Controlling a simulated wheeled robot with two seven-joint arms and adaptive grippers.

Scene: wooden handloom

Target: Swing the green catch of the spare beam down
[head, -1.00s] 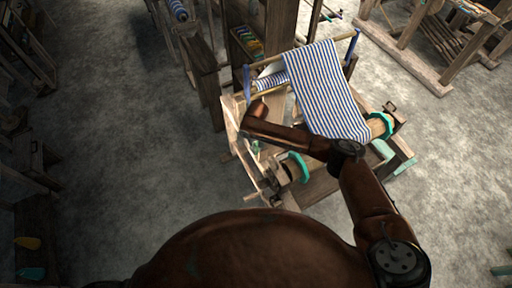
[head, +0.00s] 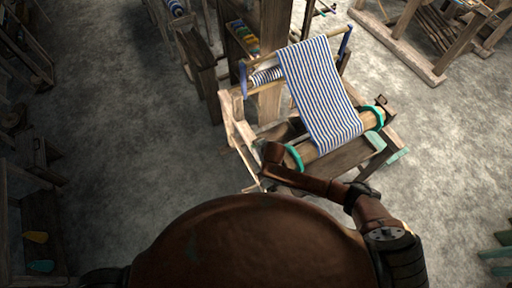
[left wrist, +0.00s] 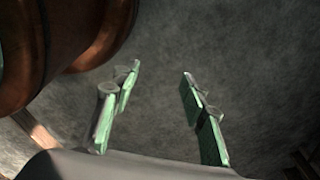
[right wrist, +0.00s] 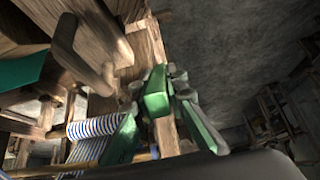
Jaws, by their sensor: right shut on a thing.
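My right gripper (right wrist: 158,84) is shut on a small green block (right wrist: 155,97), which looks like the green catch, in the right wrist view. The block lies between the fingertips beside a wooden post. Part of it is covered by the fingers. In the head view my right arm reaches to the loom's near left corner, and its gripper is hidden there. My left gripper (left wrist: 158,78) is open and empty in the left wrist view, over bare floor. I cannot tell which roller is the spare beam.
The loom (head: 233,130) carries striped blue and white cloth (head: 320,92) and a front roller (head: 325,145) with teal rings. Wooden beams and striped cloth (right wrist: 92,127) crowd the left of the right wrist view. Floor left of the loom (head: 130,140) is clear.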

